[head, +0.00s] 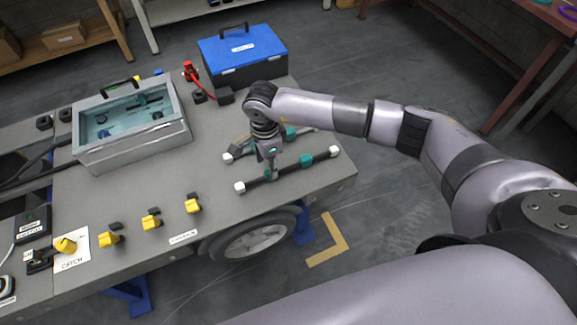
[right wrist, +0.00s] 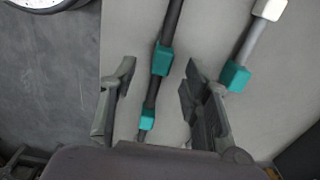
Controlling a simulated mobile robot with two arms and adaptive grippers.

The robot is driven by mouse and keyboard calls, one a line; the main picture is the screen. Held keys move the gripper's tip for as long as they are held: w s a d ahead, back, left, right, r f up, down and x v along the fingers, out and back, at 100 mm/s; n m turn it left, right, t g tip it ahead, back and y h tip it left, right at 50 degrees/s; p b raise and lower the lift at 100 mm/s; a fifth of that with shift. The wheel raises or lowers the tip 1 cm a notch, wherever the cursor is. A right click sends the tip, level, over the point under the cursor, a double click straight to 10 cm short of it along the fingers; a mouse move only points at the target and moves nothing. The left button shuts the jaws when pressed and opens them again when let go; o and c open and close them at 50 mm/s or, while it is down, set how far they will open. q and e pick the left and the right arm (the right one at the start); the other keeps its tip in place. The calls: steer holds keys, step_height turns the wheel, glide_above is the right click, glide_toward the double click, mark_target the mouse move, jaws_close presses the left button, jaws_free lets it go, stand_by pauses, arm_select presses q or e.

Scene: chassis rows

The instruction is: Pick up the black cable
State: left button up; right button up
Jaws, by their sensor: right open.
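The black cable (head: 288,171) lies across the right part of the grey table, with white ends and teal pieces along it. My right gripper (head: 270,158) points down over its left half and is open. In the right wrist view, the black cable (right wrist: 152,95) runs between the two spread fingers (right wrist: 160,66), and neither finger is closed on it. A grey cable (right wrist: 249,42) with a teal piece and a white end lies to the right there. In the head view, the grey cable is partly hidden behind my gripper. My left gripper is out of view.
A blue-lidded toolbox (head: 243,51) stands behind my gripper. Several yellow clips (head: 151,222) line the front of the table (head: 215,215). The right table edge is near the cable's right end.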

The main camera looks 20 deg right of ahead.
mark_target(289, 168)
steer(key=f, duration=0.2)
steer(key=f+p, duration=0.1)
steer(key=f, duration=0.2)
steer(key=shift+w+a+f, duration=0.1)
steer(key=shift+w+f, duration=0.1)
steer(key=shift+f, duration=0.1)
jaws_close()
stand_by(0.3)
